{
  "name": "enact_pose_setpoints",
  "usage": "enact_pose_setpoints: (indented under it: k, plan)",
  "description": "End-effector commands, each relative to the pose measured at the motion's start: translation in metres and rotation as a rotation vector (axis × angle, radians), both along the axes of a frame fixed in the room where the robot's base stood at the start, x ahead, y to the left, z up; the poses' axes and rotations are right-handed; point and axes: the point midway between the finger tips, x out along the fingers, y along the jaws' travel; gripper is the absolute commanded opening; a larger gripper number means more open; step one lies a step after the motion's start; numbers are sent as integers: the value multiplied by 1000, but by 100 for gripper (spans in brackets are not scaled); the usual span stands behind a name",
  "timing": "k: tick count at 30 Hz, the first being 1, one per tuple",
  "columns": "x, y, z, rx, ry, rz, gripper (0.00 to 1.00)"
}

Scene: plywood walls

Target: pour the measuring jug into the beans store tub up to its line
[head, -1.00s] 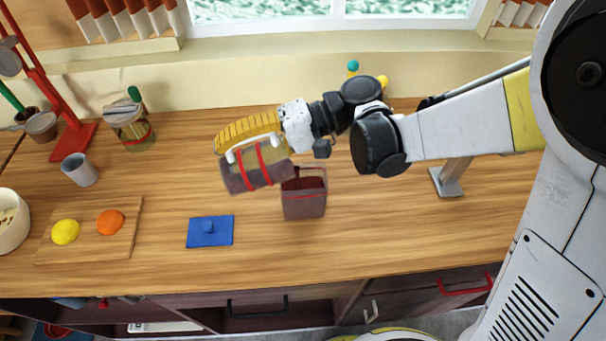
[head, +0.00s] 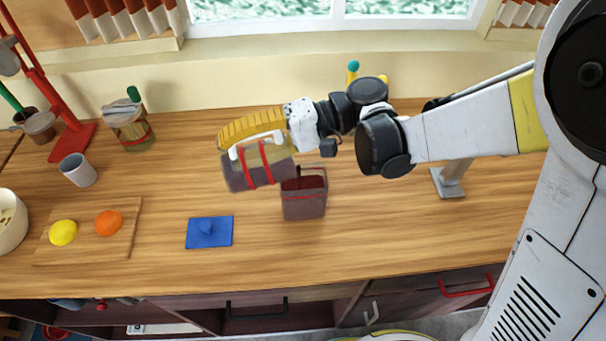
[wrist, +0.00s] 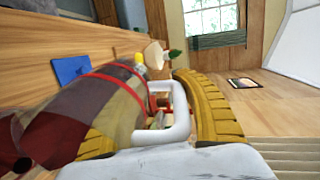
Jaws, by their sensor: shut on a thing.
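The measuring jug (head: 262,172), clear with red bands and a white handle, holds dark contents. My gripper (head: 250,130), with yellow ribbed fingers, is shut on the jug, which is tilted well over above the counter. The jug's right end is at the upper left edge of the beans store tub (head: 304,205). The tub is a small upright square box, dark inside, with a red line around it. I cannot tell the level against the line, or whether beans are falling. The wrist view shows the jug (wrist: 95,115) close up, beside the fingers (wrist: 210,110).
A blue lid (head: 209,232) lies left of the tub. A board (head: 85,247) with a lemon (head: 63,233) and an orange (head: 108,223), a grey cup (head: 78,170) and a jar (head: 130,130) stand further left. A grey stand (head: 449,183) is at right. The front counter is clear.

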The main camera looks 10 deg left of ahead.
Motion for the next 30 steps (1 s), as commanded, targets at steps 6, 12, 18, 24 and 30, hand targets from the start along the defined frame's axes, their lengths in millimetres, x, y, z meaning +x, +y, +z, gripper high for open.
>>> enact_pose_setpoints:
  k: [6,12,18,24,30]
  plan:
    - [1,-1,1,11,5,0,0]
    - [1,-2,2,19,8,0,0]
    - [2,-3,3,28,12,0,0]
    - [2,-4,5,40,17,0,0]
    - [2,-5,6,50,22,0,0]
